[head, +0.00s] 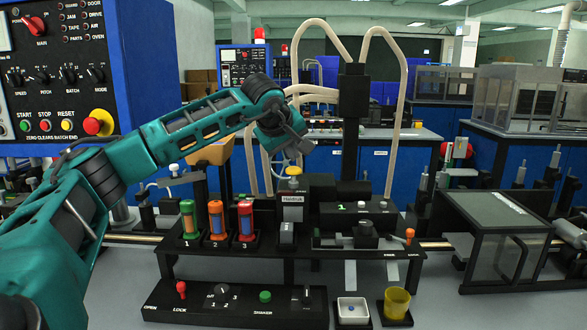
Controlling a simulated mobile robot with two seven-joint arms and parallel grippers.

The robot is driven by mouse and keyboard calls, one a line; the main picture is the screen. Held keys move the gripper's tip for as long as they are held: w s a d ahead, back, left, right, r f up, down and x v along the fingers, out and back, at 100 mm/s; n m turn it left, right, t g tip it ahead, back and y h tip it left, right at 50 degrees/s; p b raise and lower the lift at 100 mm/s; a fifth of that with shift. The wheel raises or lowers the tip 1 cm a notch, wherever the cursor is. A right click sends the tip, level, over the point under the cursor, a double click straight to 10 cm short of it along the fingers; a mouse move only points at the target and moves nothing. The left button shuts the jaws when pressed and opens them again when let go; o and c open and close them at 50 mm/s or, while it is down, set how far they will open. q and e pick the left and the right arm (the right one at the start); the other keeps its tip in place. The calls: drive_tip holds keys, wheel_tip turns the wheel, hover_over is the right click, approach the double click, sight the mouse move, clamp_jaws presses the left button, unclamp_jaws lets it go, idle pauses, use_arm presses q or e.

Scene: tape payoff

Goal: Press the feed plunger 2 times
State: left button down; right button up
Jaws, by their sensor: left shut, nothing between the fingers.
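A small yellow-topped button (294,171) stands on a grey block with a white label (292,199) in the middle of the bench. It looks like the feed plunger, though I cannot read its name. My left arm reaches in from the left. My left gripper (303,148) is shut and empty, just above and slightly right of the yellow top. A small gap appears to lie between them, but I cannot be sure of it from this angle. My right gripper is not in view.
Numbered colored vials (216,219) stand left of the block. A black control box (235,304) with a red lever is in front. A white dish (352,311) and a yellow cup (397,302) sit at the front right. Hoses and a black column (352,95) rise behind.

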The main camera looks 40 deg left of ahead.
sight(293, 168)
use_arm(q)
drive_tip(key=shift+f, duration=0.1)
idle(0.6)
drive_tip(key=shift+f, duration=0.35)
drive_tip(key=shift+f+b, duration=0.8)
drive_tip(key=shift+f, duration=0.6)
idle(1.0)
drive_tip(key=shift+r, duration=0.1)
drive_tip(key=shift+r+p, duration=1.7)
drive_tip(key=shift+r, duration=0.1)
wheel_tip(293, 168, up, 3)
drive_tip(key=p, duration=0.3)
drive_tip(key=shift+r+p, duration=0.3)
drive_tip(key=shift+r, duration=0.6)
